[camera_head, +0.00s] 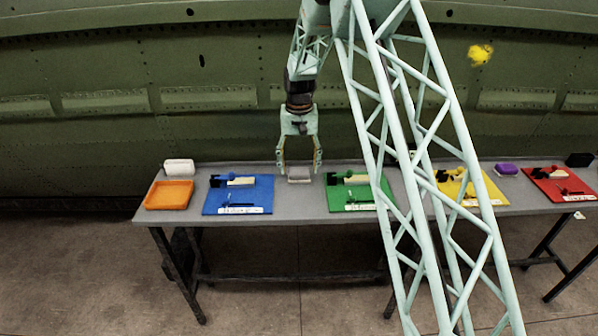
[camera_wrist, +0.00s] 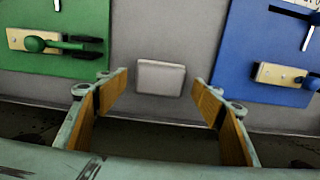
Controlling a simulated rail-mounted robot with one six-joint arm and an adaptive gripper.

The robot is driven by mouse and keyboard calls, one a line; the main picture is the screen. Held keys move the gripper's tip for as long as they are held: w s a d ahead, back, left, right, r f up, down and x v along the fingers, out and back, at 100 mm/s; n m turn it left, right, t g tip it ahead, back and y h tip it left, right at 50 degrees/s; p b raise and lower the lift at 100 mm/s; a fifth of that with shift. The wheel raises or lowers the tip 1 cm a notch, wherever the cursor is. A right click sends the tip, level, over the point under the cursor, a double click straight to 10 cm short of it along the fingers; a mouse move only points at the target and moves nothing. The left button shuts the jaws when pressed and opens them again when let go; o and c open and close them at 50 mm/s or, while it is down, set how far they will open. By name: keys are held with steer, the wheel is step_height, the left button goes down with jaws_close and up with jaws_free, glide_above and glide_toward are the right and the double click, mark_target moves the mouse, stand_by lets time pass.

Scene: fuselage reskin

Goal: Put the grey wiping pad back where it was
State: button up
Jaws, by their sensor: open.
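The grey wiping pad (camera_head: 299,174) lies on the grey table, in the gap between the blue mat and the green mat. In the wrist view the pad (camera_wrist: 160,77) is a pale grey block near the table edge, centred ahead of my fingers. My gripper (camera_head: 299,170) is open and points down over the pad. In the wrist view my gripper's two fingers (camera_wrist: 160,88) stand wide apart with nothing between their pads. The grey pad appears clear of both fingers.
The blue mat (camera_head: 262,190) and green mat (camera_head: 336,203) with tools flank the pad. An orange tray (camera_head: 168,195) and white roll (camera_head: 179,166) are at the left end. Yellow and red mats and a purple block (camera_head: 506,169) are right. The green fuselage wall (camera_head: 120,70) rises behind.

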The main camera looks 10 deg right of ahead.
mark_target(299, 171)
step_height(299, 171, up, 9)
steer(key=p, duration=0.1)
stand_by(0.4)
steer(key=shift+r, duration=0.1)
stand_by(0.7)
